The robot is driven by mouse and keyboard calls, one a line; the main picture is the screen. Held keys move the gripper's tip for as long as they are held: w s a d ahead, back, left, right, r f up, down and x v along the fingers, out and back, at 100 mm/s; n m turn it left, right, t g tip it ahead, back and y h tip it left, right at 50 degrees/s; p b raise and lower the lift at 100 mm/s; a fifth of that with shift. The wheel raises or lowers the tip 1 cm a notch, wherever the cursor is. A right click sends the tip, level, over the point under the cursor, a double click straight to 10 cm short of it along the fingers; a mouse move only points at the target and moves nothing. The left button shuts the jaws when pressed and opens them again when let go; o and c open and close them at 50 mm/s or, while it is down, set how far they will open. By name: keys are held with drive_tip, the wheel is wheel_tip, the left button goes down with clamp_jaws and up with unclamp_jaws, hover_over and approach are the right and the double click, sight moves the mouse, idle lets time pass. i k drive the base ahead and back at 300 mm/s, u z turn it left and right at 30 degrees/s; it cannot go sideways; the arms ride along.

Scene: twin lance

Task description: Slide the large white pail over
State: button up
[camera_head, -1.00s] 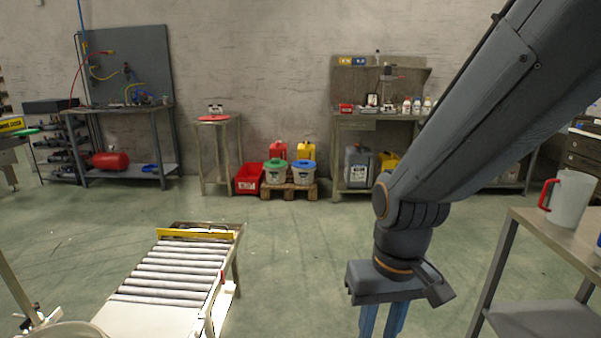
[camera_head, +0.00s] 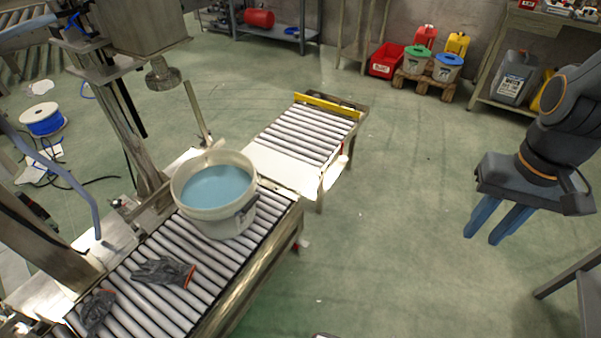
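The large white pail (camera_head: 238,222) stands upright on a roller conveyor at left of centre. It is open at the top and holds pale blue contents. A dark label or patch shows on its right side. My gripper (camera_head: 488,236) hangs at the right, well apart from the pail, over the open floor. Its two blue fingers point down with a gap between them, and nothing shows in the gap.
The roller conveyor (camera_head: 232,289) carries grey gloves (camera_head: 163,271) in front of the pail. A second roller section (camera_head: 303,133) with a yellow bar lies behind it. A machine column (camera_head: 128,125) stands left of the pail. Green floor (camera_head: 385,200) between conveyor and gripper is clear.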

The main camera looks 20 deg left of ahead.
sight(215, 184)
drive_tip(key=u, duration=0.95)
